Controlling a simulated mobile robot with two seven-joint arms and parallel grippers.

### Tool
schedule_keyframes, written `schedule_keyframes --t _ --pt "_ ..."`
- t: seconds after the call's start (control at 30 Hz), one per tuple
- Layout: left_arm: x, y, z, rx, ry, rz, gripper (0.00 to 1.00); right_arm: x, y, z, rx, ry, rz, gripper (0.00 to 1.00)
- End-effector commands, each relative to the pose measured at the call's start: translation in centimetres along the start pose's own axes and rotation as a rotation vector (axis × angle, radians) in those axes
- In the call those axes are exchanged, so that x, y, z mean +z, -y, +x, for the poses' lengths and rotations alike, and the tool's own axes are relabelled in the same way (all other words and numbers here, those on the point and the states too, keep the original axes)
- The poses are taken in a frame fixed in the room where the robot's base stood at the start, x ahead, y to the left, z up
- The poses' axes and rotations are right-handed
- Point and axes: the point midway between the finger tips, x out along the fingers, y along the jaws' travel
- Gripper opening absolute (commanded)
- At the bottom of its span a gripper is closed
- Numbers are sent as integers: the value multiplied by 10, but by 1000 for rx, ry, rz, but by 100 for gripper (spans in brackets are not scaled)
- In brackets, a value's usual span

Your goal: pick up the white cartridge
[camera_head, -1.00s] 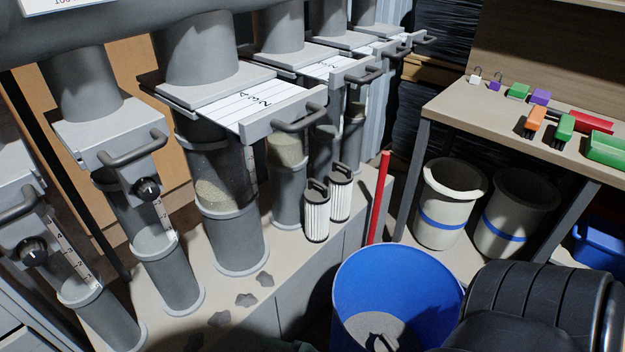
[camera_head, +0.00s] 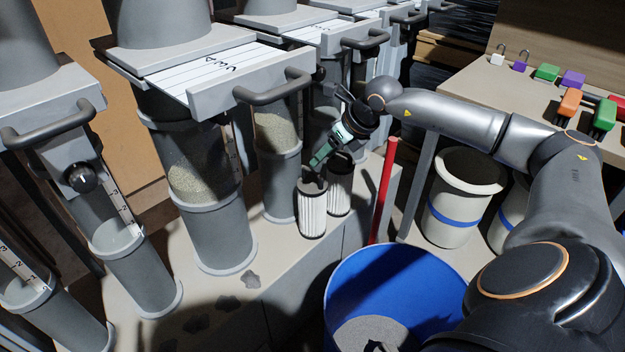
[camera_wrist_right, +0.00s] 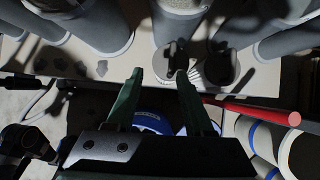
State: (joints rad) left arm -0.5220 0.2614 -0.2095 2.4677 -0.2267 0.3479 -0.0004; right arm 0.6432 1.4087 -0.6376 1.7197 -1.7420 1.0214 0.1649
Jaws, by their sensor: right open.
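Two white pleated cartridges with dark top handles stand side by side on the bench. The nearer cartridge (camera_head: 312,215) and the farther cartridge (camera_head: 340,192) both stand upright. My right gripper (camera_head: 318,161) has green fingers and is open, pointing down just above the nearer cartridge's handle. In the right wrist view, the gripper (camera_wrist_right: 160,78) has its fingertips apart, with one cartridge (camera_wrist_right: 164,62) beyond the gap between them and the other cartridge (camera_wrist_right: 221,70) to the right. Contact with the handle cannot be told. My left gripper is not in view.
Grey hopper tubes (camera_head: 207,215) stand left of and behind the cartridges. A red post (camera_head: 384,190) rises at the bench's right end. A blue bin (camera_head: 447,280) with grey material stands in front. Dark flakes (camera_head: 228,303) lie on the bench.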

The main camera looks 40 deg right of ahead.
Motion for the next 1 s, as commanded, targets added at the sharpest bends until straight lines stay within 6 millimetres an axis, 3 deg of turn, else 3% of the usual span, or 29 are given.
schedule_keyframes --t 0.13,0.23,0.37,1.0 --pt "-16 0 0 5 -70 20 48 -1 17 5 -52 -11 -7 53" --pt "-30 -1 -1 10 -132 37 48 -2 17 25 -50 -11 -8 53" --pt "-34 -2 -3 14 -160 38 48 -1 18 48 -49 -9 -7 53" --pt "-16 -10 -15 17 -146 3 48 -7 24 116 -49 -8 -9 53"
